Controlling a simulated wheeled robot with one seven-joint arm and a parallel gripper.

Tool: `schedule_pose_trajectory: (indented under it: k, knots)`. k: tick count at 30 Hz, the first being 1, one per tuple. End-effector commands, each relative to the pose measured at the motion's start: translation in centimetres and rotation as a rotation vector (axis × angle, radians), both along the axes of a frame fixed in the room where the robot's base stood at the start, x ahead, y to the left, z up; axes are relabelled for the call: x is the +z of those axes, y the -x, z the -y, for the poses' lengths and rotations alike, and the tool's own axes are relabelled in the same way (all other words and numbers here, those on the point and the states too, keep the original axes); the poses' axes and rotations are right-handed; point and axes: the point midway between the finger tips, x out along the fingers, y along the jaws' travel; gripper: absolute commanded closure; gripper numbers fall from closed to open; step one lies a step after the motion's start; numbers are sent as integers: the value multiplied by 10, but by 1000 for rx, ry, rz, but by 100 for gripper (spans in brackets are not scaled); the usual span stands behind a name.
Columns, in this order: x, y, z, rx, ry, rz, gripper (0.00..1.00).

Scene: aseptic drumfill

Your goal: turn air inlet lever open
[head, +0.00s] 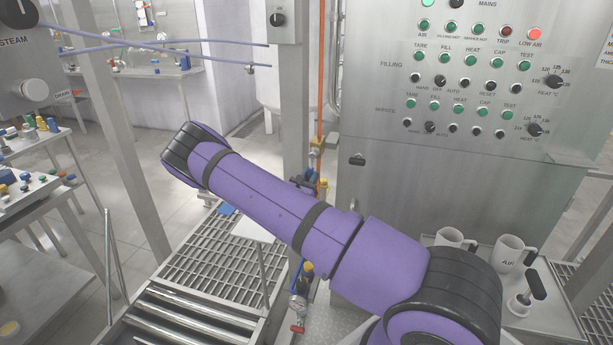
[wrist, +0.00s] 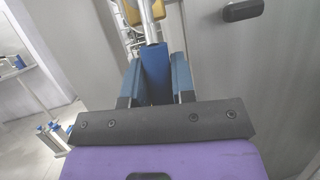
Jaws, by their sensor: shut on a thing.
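The air inlet lever (wrist: 155,78) is a blue handle in the middle of the wrist view, running in line with the silvery pipe (wrist: 149,30) above it. My gripper (wrist: 155,70) has a blue finger on each side of the lever and is shut on it. The lever's lower end is hidden behind the gripper's black crossbar. In the head view, blue and dark parts (head: 307,178) show on the vertical air line just past my purple arm. My arm hides much of that spot, so the lever's angle is hard to tell there.
A steel control cabinet (head: 450,120) stands close to the right of the line. An orange pipe (head: 320,70) and a grey post (head: 293,90) rise beside it. White mugs (head: 509,253) stand on a shelf at right.

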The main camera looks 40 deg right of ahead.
Motion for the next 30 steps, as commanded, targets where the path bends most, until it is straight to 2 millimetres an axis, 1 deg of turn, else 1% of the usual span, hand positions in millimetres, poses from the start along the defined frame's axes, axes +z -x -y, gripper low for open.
schedule_pose_trajectory:
  k: [7, 21, 22, 25, 30]
  knots:
    - [-1, 4, 2, 1, 39, -53, 100]
    - [-1, 5, 4, -1, 49, -67, 100]
    - [-1, 5, 4, -1, 49, -67, 73]
    - [-1, 5, 4, -1, 49, -66, 50]
    - [-1, 5, 4, -1, 48, -64, 50]
